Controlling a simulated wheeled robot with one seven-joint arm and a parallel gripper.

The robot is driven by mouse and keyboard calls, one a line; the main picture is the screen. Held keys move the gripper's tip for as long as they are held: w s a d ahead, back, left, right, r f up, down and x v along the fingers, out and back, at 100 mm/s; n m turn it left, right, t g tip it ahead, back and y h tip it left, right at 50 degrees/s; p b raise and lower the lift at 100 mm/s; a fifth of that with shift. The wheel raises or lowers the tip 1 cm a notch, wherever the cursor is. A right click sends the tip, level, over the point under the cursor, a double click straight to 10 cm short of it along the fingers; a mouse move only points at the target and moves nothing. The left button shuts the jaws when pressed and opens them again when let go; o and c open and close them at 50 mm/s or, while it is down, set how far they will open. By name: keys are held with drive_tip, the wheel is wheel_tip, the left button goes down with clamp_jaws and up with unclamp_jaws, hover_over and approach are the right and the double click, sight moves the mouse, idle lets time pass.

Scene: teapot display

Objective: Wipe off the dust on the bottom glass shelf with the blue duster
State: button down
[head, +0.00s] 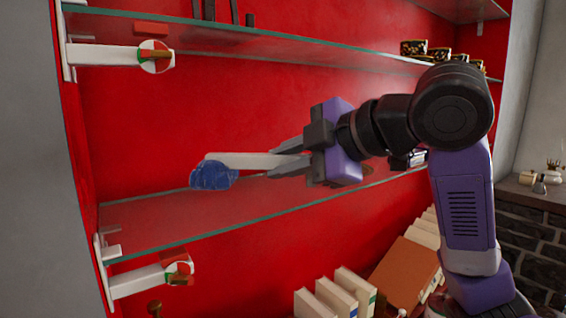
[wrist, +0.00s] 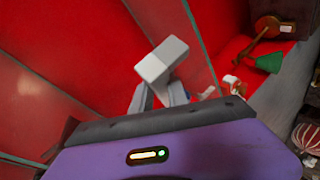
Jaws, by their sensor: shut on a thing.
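The blue duster (head: 214,175) has a blue head and a pale handle. My gripper (head: 275,164) is shut on the handle, with the head pointing left, over the left part of the bottom glass shelf (head: 150,223). I cannot tell whether the head touches the glass. In the wrist view, the pale handle end (wrist: 160,62) stands between the fingers of my gripper (wrist: 157,97), and the blue head is mostly hidden. A faint greyish haze shows on the glass, but I cannot clearly make out the dust.
An upper glass shelf (head: 250,45) runs above my arm. White brackets (head: 150,278) with round ornaments stand at the left ends. A small dark object (head: 408,159) sits on that shelf's right part. The red wall is close behind.

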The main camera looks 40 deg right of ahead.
drive_tip(key=shift+r+p, duration=0.7)
drive_tip(key=shift+r, duration=0.8)
